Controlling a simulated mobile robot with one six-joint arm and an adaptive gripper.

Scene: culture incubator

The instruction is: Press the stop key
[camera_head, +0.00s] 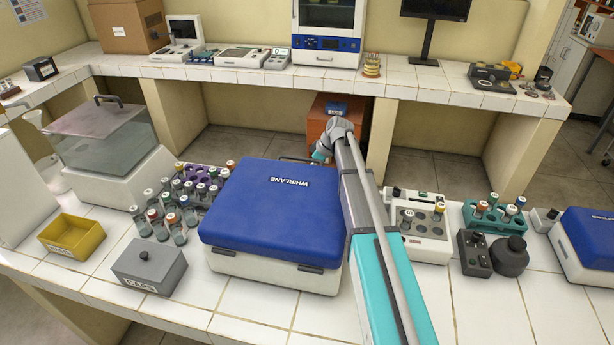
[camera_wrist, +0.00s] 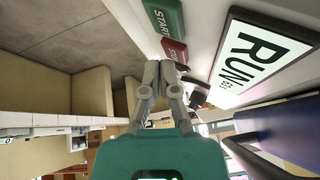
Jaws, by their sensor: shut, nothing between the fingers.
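The red stop key (camera_wrist: 175,48) is on a pale panel in the wrist view, its lettering partly covered by my fingertips. My gripper (camera_wrist: 167,66) is shut and empty, its tips right at the key's lower edge; I cannot tell whether they touch it. The green START key (camera_wrist: 163,15) sits just above it. A display (camera_wrist: 262,58) reading RUN is to the right. In the head view, my gripper (camera_head: 321,156) is behind the blue-lidded WHIRLANE machine (camera_head: 275,210), whose lid is closed. The keys are hidden there.
Capped vials (camera_head: 172,222), a grey CAPS box (camera_head: 149,268) and a yellow tray (camera_head: 72,237) stand left of the machine. A white block with vials (camera_head: 418,228) stands right of my arm. An orange box (camera_head: 330,118) is beyond the gripper. A dark handle (camera_wrist: 255,160) shows at lower right.

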